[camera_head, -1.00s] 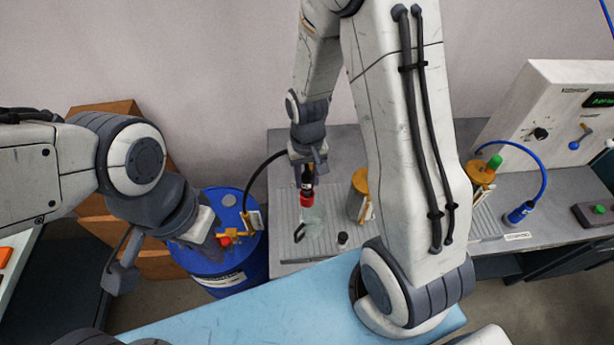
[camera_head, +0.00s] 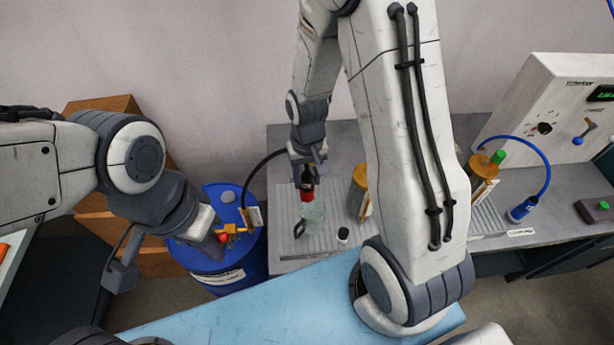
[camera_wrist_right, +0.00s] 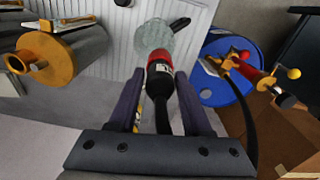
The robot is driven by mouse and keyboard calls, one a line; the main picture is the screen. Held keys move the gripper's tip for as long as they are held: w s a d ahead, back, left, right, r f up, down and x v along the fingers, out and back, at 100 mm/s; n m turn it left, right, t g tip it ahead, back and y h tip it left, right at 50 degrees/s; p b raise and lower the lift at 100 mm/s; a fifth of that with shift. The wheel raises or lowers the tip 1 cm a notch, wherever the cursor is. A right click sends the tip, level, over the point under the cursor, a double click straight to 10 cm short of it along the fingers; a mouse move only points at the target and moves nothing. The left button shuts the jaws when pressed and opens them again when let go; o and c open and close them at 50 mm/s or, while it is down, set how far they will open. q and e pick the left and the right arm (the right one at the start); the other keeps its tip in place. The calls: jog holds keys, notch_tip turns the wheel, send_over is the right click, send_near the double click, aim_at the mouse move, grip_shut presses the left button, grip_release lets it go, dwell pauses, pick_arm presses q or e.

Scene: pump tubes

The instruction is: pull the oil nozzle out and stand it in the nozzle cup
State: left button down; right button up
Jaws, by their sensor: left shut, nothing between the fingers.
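The oil nozzle (camera_head: 307,194), black with a red collar, stands tip-down in a clear glass jug (camera_head: 313,217) on the bench; it also shows in the right wrist view (camera_wrist_right: 160,65). My right gripper (camera_head: 310,165) is over it, fingers on both sides. In the wrist view the right gripper (camera_wrist_right: 160,78) shows narrow gaps beside the nozzle, so it looks open around it. A small dark cup-like piece (camera_head: 342,236) stands right of the jug; I cannot tell whether it is the nozzle cup. My left gripper (camera_head: 212,246) is shut and empty beside the drum's yellow valve.
A blue drum (camera_head: 240,272) with a yellow valve and red knob (camera_head: 224,238) stands left of the bench. Orange canisters (camera_head: 357,192) stand right of the jug. A blue hose (camera_head: 543,160) and control panel (camera_head: 560,100) are at right.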

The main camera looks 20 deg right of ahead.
jog(key=shift+o, duration=0.9)
jog(key=shift+r, duration=0.15)
notch_tip(320, 180, up, 10)
jog(key=shift+r+b, duration=0.15)
jog(key=shift+b, duration=0.45)
jog(key=shift+a, duration=0.1)
jog(key=s+a+r+n+b, duration=0.1)
jog(key=s+a+n, duration=0.3)
jog(key=s, duration=0.5)
jog(key=s+a+r+n+y+b, duration=0.1)
jog(key=s+a+n, duration=0.3)
jog(key=s+a, duration=0.4)
jog(key=shift+s+a+r+n, duration=0.2)
jog(key=shift+s+n, duration=0.2)
jog(key=shift+s, duration=0.15)
